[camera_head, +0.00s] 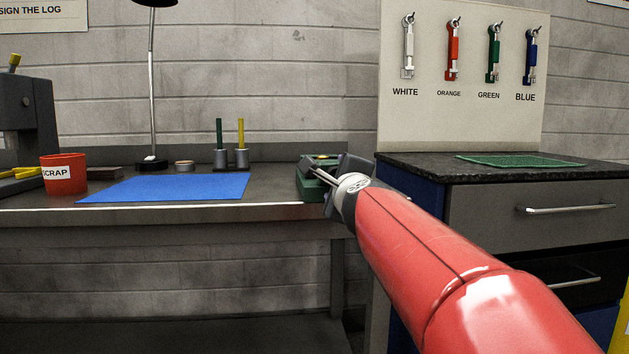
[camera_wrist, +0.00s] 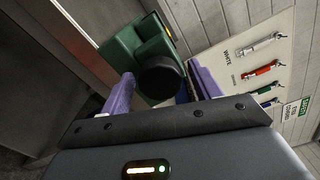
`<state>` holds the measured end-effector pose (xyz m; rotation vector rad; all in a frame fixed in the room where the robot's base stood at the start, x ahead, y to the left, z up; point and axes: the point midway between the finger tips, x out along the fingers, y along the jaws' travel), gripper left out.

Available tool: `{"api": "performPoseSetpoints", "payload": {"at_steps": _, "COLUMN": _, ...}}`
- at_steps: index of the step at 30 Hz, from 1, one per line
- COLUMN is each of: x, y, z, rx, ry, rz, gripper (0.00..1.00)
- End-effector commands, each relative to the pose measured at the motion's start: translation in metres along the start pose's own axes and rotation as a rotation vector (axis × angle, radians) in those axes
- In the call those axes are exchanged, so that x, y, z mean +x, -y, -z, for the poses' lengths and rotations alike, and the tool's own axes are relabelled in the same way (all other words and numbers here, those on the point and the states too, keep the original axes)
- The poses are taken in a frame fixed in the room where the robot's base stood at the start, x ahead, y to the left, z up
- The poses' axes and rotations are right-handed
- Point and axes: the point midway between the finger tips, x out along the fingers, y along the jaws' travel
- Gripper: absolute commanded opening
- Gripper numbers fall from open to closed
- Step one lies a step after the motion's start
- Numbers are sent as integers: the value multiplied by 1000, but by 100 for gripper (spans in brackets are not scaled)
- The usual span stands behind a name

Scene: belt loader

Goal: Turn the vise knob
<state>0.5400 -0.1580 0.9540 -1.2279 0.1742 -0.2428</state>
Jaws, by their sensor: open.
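The green vise (camera_head: 312,186) sits at the right end of the workbench, partly hidden behind my gripper (camera_head: 318,176). In the wrist view the vise body (camera_wrist: 122,48) is green, with a round black knob (camera_wrist: 160,77) facing the camera. My gripper (camera_wrist: 163,88) is open, with one purple finger to the left of the knob and one to its right. The knob appears between the fingers, with a visible gap on the right side. I cannot tell whether either finger touches it. The knob is hidden in the head view.
A cabinet (camera_head: 490,215) with a green mat (camera_head: 520,160) stands right, below coloured tools on a board (camera_head: 560,40).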

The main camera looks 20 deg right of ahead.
Motion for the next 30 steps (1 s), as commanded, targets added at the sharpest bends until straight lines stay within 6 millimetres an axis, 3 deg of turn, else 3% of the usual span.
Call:
{"api": "performPoseSetpoints", "payload": {"at_steps": 5, "x": -14, "y": 2, "z": -1, "rx": 0, "ry": 1, "rz": 2, "gripper": 63}}
{"api": "performPoseSetpoints", "payload": {"at_steps": 15, "x": -68, "y": 2, "z": 0, "rx": 1, "ry": -1, "rz": 2, "gripper": 63}}
{"api": "performPoseSetpoints", "payload": {"at_steps": 20, "x": -78, "y": 0, "z": 0, "rx": 0, "ry": 0, "rz": 0, "gripper": 63}}
{"api": "performPoseSetpoints", "payload": {"at_steps": 30, "x": -78, "y": 0, "z": 0, "rx": 0, "ry": 0, "rz": 0, "gripper": 63}}
